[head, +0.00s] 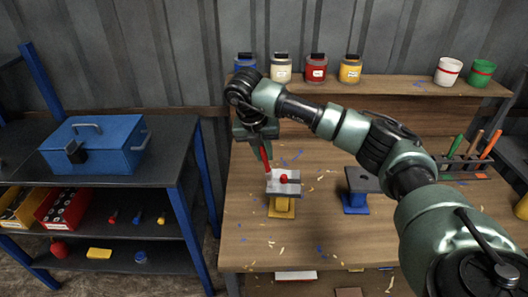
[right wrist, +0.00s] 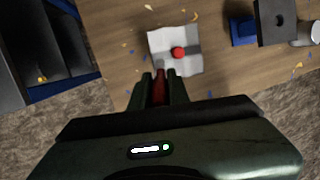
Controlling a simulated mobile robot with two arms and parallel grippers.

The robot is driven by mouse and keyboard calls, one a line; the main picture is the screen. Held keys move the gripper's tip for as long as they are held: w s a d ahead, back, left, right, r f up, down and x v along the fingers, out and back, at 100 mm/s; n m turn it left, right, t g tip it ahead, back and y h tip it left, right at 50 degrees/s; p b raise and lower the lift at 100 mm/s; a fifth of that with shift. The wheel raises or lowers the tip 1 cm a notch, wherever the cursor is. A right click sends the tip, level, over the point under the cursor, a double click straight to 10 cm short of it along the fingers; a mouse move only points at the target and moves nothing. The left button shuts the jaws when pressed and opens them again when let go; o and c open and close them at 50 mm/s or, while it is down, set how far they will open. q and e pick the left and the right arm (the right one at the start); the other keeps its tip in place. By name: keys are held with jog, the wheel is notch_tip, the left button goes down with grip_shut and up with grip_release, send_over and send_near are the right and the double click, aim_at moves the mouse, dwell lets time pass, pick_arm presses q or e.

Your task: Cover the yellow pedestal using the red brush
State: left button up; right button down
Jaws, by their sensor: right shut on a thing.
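The yellow pedestal (head: 281,208) stands on the workbench. A grey and white plate-like top (head: 277,188) sits on it, with a red ball-like piece (head: 284,179) in the middle. In the right wrist view the white top (right wrist: 187,68) and the red piece (right wrist: 178,53) lie just ahead of the fingers. My right gripper (head: 263,140) is shut on the red brush (head: 265,157), which points down toward the left edge of the top. I cannot tell if it touches. The brush also shows between the fingers in the right wrist view (right wrist: 159,90). My left gripper is out of view.
A blue pedestal with a dark holed plate (head: 364,181) stands to the right. Jars and cups line the back shelf (head: 400,86). A tool rack (head: 462,165) is at the right. A blue toolbox (head: 95,146) sits on the left shelf unit. Small chips litter the bench.

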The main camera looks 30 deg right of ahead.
jog(key=shift+r+p, duration=1.4)
jog(key=shift+r, duration=1.15)
jog(key=shift+s+d+f, duration=0.1)
jog(key=shift+d, duration=0.05)
jog(key=s+d+b, duration=0.2)
jog(key=s+d, duration=0.3)
jog(key=d, duration=0.1)
jog(key=shift+d+f, duration=0.15)
jog(key=shift+f, duration=0.1)
jog(key=shift+w, duration=0.1)
